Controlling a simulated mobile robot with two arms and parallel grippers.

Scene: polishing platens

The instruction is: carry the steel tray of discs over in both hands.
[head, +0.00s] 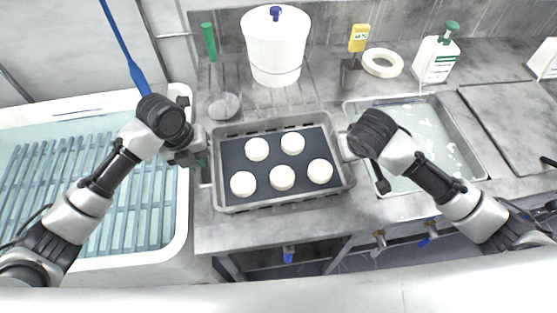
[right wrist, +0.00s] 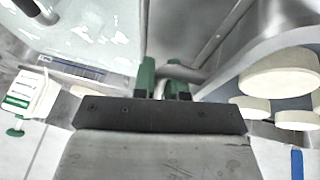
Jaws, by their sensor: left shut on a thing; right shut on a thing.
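The steel tray (head: 285,205) is at the middle of the grey bench in the head view, its dark lining carrying several round white discs (head: 282,178). My left gripper (head: 203,163) is at the tray's left end, shut on the handle there; its fingertips are partly hidden. My right gripper (head: 347,147) is at the right end. In the right wrist view its green-tipped fingers (right wrist: 163,84) are shut around the tray's handle bar (right wrist: 184,72), with discs (right wrist: 280,76) to the right. I cannot tell whether the tray touches the bench.
A basin with a blue slatted rack (head: 85,190) lies left. A wet sink (head: 425,140) lies right.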

